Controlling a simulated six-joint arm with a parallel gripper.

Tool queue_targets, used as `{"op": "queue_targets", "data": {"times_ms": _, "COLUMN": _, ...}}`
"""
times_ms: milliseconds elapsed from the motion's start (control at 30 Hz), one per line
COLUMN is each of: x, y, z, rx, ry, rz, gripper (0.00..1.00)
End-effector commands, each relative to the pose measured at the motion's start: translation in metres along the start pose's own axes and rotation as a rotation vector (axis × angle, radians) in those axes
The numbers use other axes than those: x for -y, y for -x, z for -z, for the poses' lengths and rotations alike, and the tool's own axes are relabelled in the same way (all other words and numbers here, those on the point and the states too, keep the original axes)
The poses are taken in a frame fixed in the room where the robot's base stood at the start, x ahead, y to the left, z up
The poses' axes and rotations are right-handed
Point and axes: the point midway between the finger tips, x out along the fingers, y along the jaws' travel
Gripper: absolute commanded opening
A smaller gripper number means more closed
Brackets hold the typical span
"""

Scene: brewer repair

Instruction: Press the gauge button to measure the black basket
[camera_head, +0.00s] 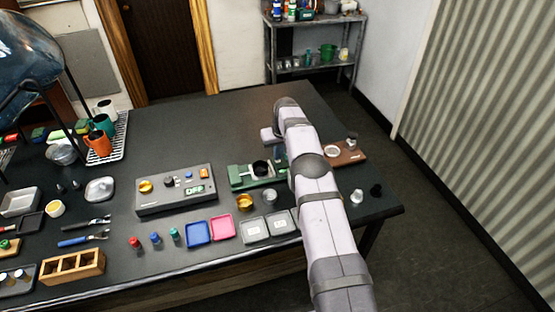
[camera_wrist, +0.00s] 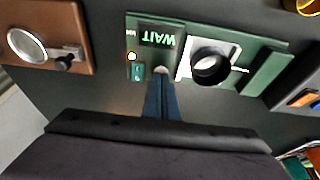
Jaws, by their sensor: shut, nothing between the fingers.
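The green gauge (camera_head: 243,183) stands on the dark table in the head view, partly behind my arm.
A brown board (camera_wrist: 65,20) with a silver ring lies beside the gauge. A grey control box (camera_head: 175,196) reading OFF stands left of it. Gold (camera_head: 244,202) and silver (camera_head: 269,196) baskets and several coloured trays lie in front. The table's back middle is clear.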

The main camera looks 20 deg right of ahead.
Motion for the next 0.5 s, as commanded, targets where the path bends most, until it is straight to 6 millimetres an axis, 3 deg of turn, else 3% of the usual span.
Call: {"op": "queue_targets", "data": {"times_ms": 500, "x": 0.000, "y": 0.020, "z": 0.006, "rx": 0.001, "ry": 0.000, "rz": 0.000, "gripper": 0.00}}
